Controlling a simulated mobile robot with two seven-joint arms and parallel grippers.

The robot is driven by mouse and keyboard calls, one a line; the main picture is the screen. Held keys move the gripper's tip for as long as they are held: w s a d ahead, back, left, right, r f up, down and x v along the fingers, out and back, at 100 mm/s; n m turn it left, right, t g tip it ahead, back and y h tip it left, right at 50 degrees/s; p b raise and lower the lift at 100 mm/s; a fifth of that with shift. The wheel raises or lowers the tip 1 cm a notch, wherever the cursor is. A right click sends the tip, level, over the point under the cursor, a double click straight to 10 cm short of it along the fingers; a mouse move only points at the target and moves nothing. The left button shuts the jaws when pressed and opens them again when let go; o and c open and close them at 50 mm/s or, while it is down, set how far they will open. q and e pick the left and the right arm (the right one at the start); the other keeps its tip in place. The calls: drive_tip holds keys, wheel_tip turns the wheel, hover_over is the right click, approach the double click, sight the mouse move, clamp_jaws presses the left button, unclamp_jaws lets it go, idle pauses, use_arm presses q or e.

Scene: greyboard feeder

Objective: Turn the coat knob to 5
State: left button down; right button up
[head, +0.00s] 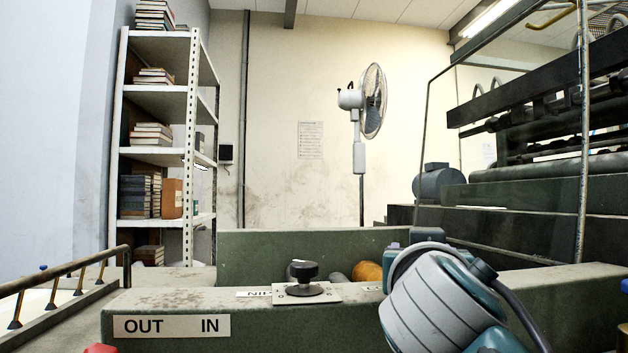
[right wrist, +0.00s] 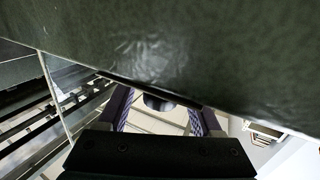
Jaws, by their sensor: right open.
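A black round knob (head: 303,271) stands on a pale plate on top of the green beam (head: 250,310). The label beside it reads as upside-down "NIP". A second label (head: 371,288) further right is mostly hidden behind my right arm, and no coat knob shows there in the head view. In the right wrist view, my right gripper (right wrist: 160,115) is open. A dark round knob-like part (right wrist: 157,102) shows between its fingers at the edge of a green surface. I cannot tell whether the fingers touch it or what it is set to. My left gripper is not in view.
An "OUT IN" label (head: 172,326) is on the beam's front. Orange (head: 367,272) and grey rounded things lie behind the beam. A rail (head: 65,279) with small nozzles is at the left. Machine rollers (head: 560,165) fill the right. A shelf (head: 160,155) and fan (head: 373,101) stand behind.

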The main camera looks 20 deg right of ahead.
wheel_tip(320, 180, up, 20)
drive_tip(key=p, duration=0.4)
drive_tip(key=shift+w+p, duration=0.1)
drive_tip(key=shift+p, duration=0.2)
